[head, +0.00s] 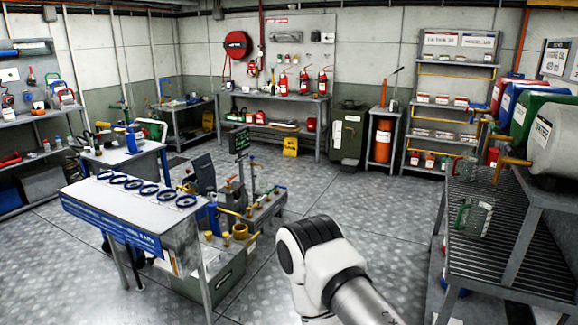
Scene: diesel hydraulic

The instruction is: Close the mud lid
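I cannot make out which part is the mud lid. A low grey-green box (222,282) with brass-coloured fittings (240,231) on top stands on the floor left of the middle. A dark green bin (347,142) stands at the back wall; whether its top is open or shut is too small to tell. One of my white arms comes in at the bottom, right of the middle, in front of the box. Neither gripper shows in the head view.
A stand with a row of blue rings (146,190) is at the left front. A slatted bench (490,235) with jugs (474,217) and drums (556,136) is at the right. An orange cylinder (383,142) stands at the back. The metal floor (335,190) in the middle is clear.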

